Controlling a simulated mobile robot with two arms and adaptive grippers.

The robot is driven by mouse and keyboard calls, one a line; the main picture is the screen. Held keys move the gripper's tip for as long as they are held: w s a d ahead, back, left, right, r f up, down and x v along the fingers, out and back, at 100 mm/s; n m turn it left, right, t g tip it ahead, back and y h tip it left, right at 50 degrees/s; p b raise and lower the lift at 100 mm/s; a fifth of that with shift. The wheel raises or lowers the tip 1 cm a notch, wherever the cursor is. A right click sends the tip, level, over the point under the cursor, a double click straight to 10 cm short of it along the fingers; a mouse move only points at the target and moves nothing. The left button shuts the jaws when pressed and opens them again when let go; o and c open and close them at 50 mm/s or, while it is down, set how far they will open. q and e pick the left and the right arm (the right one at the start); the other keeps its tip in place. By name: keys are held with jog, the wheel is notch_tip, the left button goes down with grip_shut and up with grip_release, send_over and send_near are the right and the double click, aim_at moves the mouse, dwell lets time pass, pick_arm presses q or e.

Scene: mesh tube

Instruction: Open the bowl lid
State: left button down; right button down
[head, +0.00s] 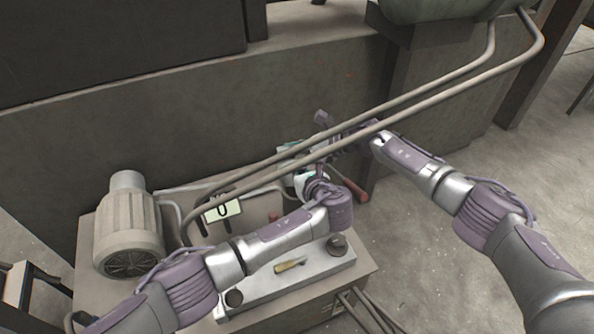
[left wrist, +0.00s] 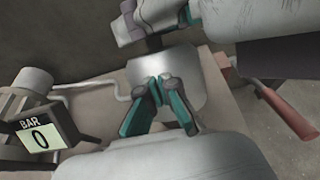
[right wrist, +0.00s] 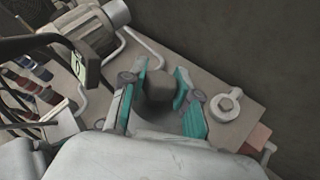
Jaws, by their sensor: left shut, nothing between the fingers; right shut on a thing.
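A dark round knob (right wrist: 160,88) sits between the teal fingers of my right gripper (right wrist: 160,86) in the right wrist view, and the gripper is shut on it. I cannot tell how the lid joins the bowl; the fingers and the pipes hide much of it. A pale grey metal surface (left wrist: 185,72), perhaps part of the bowl, shows behind my left gripper (left wrist: 159,84) in the left wrist view. That gripper is shut and empty, its teal fingertips close together. In the head view both grippers are partly hidden near the two pipes.
Two long grey pipes (head: 450,82) cross above the machine. A motor (head: 128,225) stands at left, with a BAR display (head: 222,209) reading 0. A red-handled lever (left wrist: 288,112) is at right. My left arm passes over a metal box (head: 300,275). A wall (head: 200,120) stands behind.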

pick_arm(q)
jog(key=shift+w+a+r, duration=0.15)
jog(key=shift+w+r, duration=0.3)
jog(key=shift+r, duration=0.1)
pick_arm(e)
jog(key=c, duration=0.8)
grip_release()
jog(key=shift+f, duration=0.1)
pick_arm(q)
jog(key=shift+s, duration=0.1)
pick_arm(e)
jog(key=shift+s, duration=0.1)
